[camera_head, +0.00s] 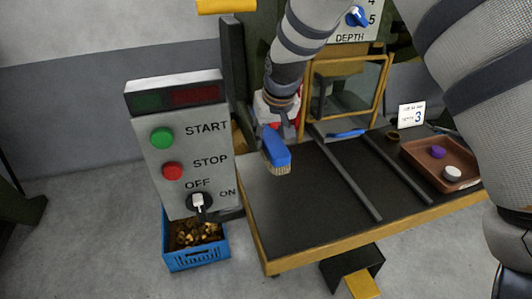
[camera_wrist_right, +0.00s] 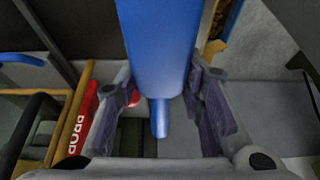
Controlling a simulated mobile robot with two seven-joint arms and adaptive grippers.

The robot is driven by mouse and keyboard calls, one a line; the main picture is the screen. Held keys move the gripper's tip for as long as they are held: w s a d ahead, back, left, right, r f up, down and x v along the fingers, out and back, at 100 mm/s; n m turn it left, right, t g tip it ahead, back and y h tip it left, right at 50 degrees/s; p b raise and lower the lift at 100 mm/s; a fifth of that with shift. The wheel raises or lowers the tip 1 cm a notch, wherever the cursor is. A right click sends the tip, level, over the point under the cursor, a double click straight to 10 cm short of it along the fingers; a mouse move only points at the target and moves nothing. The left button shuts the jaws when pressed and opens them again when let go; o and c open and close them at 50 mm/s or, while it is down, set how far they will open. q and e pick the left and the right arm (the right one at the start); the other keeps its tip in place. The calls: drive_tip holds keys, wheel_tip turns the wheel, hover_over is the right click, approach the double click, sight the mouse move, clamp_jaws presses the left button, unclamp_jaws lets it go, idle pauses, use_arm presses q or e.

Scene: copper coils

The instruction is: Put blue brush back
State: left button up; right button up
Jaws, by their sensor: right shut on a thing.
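The blue brush (camera_head: 277,148) has a blue back and pale bristles facing down. It is held above the left part of the dark-topped table (camera_head: 300,215), near its left edge. My right gripper (camera_head: 277,122) reaches down from the top and is shut on the brush. In the right wrist view, the blue brush (camera_wrist_right: 160,50) runs between the two fingers of the right gripper (camera_wrist_right: 162,112). The brush's bristles are mostly hidden in that view. My left gripper is not in view.
A control panel (camera_head: 184,140) stands left of the table, with a blue crate (camera_head: 197,262) below it. A blue curved piece (camera_head: 346,133) lies at the machine's front. A brown tray (camera_head: 425,165) holds small items at right. A red sign (camera_wrist_right: 75,125) is near the gripper.

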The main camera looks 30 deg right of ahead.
drive_tip(key=x, duration=0.4)
drive_tip(key=d+x, duration=0.1)
drive_tip(key=x, duration=0.1)
drive_tip(key=shift+w+r+b, duration=0.2)
drive_tip(key=shift+w+b, duration=0.05)
drive_tip(key=shift+b, duration=0.1)
drive_tip(key=shift+w+d+f, duration=0.2)
drive_tip(key=shift+w+f, duration=0.15)
drive_tip(key=shift+w, duration=0.15)
drive_tip(key=f, duration=0.3)
drive_tip(key=shift+w+d+f+b, duration=0.15)
drive_tip(key=shift+w+f+b, duration=0.1)
drive_tip(key=shift+f+b, duration=0.1)
drive_tip(key=shift+r, duration=0.2)
drive_tip(key=shift+c, duration=0.4)
drive_tip(key=shift+f, duration=0.25)
drive_tip(key=o, duration=1.1)
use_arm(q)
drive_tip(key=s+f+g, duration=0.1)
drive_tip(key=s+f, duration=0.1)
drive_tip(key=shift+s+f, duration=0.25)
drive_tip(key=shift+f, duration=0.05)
